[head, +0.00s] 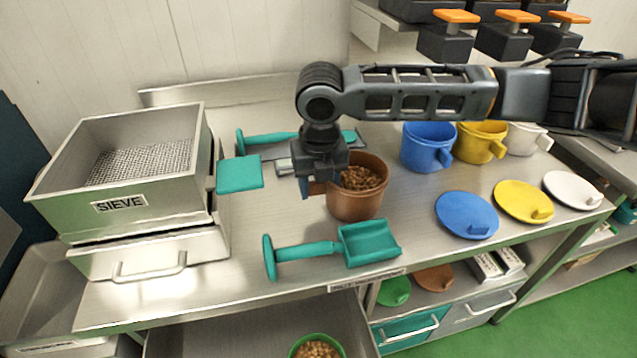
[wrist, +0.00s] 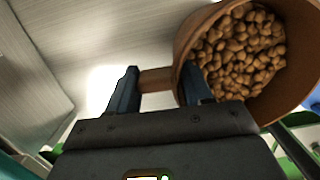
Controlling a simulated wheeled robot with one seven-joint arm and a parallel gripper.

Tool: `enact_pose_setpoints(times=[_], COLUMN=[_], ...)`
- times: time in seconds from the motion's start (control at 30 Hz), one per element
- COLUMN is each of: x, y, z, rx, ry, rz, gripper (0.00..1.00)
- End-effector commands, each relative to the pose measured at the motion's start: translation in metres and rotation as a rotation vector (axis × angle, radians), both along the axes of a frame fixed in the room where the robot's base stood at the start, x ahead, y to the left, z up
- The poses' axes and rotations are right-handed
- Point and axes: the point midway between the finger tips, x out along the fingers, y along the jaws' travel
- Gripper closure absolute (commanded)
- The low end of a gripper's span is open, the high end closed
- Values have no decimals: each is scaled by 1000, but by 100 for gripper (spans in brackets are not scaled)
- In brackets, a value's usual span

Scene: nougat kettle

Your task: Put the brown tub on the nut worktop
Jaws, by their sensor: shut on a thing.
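The brown tub (head: 356,204) is upright and filled with brown nuts, over the middle of the steel worktop (head: 300,225). I cannot tell whether its base touches the worktop or hangs just above it. My gripper (head: 316,186) points down at the tub's left side. In the wrist view my gripper's fingers (wrist: 158,88) are closed on either side of the tub's handle (wrist: 157,78). The tub (wrist: 183,45) fills the upper right there, its nuts showing from above. A label on the worktop's front edge is too small to read.
A teal scoop (head: 368,243) lies just in front of the tub. The sieve box (head: 120,205) stands left. Blue (head: 428,148), yellow (head: 481,142) and white (head: 524,138) tubs stand back right, with lids in front. A green tub (head: 316,346) of nuts sits below the front edge.

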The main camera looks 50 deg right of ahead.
Motion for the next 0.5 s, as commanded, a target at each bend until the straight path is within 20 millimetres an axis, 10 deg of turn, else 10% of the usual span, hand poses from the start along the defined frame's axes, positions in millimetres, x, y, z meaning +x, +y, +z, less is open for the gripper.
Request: enact_pose_setpoints(times=[0.07, 0.1, 0.5], x=[0, 0, 0], y=[0, 0, 0], z=[-2, -3, -2], rx=[0, 0, 0], ry=[0, 0, 0], rz=[0, 0, 0], gripper=[100, 49, 25])
